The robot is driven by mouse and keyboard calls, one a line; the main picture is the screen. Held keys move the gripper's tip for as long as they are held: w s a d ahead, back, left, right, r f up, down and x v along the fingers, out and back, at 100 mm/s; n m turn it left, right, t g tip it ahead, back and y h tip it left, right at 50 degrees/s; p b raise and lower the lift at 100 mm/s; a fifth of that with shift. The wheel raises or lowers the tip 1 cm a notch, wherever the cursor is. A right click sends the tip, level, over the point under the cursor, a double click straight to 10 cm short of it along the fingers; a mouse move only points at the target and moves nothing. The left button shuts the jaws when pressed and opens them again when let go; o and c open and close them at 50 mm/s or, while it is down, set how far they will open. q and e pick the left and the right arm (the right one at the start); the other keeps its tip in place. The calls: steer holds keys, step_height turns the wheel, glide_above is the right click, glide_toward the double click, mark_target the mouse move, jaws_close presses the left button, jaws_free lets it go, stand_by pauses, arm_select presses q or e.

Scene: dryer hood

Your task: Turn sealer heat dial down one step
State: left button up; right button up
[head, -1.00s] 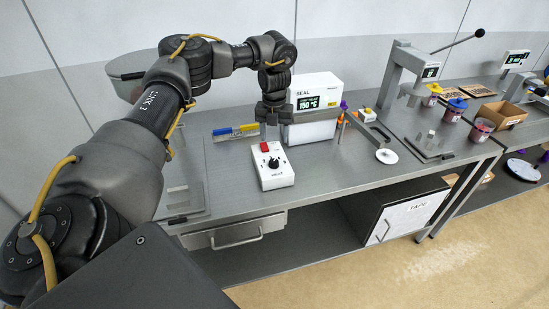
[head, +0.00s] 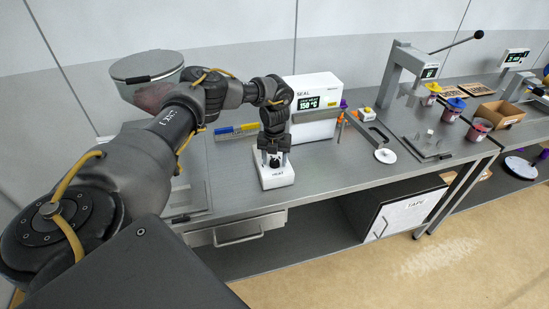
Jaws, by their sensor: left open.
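The heat control box (head: 276,180) is a small white box on the metal bench, in front of the sealer. Its black dial (head: 274,161) shows only partly, between the fingers of my left gripper (head: 274,158). The gripper points down, is open, and has its fingers around the dial; whether they touch it I cannot tell. The red switch on the box is hidden behind the gripper. The white sealer (head: 317,100) stands behind, its display reading 150 °C. My right gripper is not in view.
Blue and yellow pens (head: 236,129) lie behind the gripper to the left. A sealing arm with a white disc (head: 386,156) is to the right. A press (head: 402,75) stands farther right, with lidded cups and a cardboard box (head: 501,113). The bench front right of the box is clear.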

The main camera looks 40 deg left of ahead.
arm_select(q)
steer(key=c, duration=1)
steer(key=shift+o, duration=0.2)
steer(key=shift+r+n, duration=0.1)
steer(key=shift+n, duration=0.2)
steer(key=n, duration=0.3)
steer(key=shift+p, duration=0.35)
steer(key=shift+w+n+p, duration=0.1)
steer(key=shift+n+p, duration=0.3)
steer(key=shift+n, duration=1.7)
steer(key=o, duration=1)
steer(key=shift+c, duration=0.2)
